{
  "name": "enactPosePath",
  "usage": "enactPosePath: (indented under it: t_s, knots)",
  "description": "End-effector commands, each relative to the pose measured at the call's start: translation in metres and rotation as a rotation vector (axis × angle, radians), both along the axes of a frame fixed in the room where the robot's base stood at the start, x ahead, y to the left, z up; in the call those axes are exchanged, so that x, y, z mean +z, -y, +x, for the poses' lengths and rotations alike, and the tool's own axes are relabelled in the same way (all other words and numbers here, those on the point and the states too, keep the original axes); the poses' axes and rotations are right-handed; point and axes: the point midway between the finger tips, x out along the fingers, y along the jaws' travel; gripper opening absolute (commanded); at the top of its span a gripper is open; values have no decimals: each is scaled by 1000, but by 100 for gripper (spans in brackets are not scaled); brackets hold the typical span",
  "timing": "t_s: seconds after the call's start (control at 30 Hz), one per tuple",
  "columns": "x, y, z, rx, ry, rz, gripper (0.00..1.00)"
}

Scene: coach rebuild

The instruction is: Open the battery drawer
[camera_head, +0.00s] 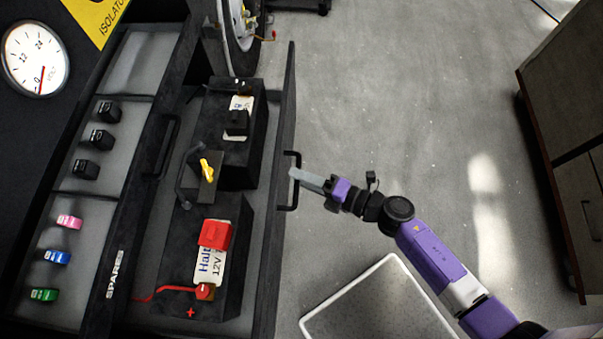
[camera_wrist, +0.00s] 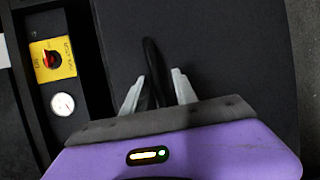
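The battery drawer (camera_head: 284,215) is pulled out from the black cabinet, its dark front standing over the grey floor. Inside are two black batteries, one at the back (camera_head: 254,140) and one in front with a red terminal cover (camera_head: 215,235). A black bar handle (camera_head: 291,200) is on the drawer front; it also shows in the wrist view (camera_wrist: 152,62). My gripper (camera_head: 297,174) is at this handle. In the wrist view its two pale fingers (camera_wrist: 157,88) stand apart, one on each side of the bar. Whether they touch it is unclear.
A tray of spares (camera_head: 80,245) with fuses lies left of the drawer, with another handle (camera_head: 160,146) beside it. A gauge (camera_head: 37,60) is at the upper left. A white-rimmed mat or tray (camera_head: 312,320) lies below my arm. A cabinet (camera_head: 565,130) stands right; floor between is clear.

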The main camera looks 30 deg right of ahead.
Motion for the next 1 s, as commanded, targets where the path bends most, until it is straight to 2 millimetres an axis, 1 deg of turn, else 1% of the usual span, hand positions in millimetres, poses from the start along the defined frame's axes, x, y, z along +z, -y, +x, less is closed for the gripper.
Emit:
enactPosePath:
  t_s: [0.13,0.23,0.5,0.7,0.83,1.0]
  knots:
    - [1,-1,0,3,2,2,34]
    - [2,2,-6,3,1,1,34]
    - [8,22,-43,2,0,0,34]
    - [13,34,-62,1,-1,1,34]
    - [15,37,-67,1,0,1,34]
    - [15,37,-67,1,0,1,34]
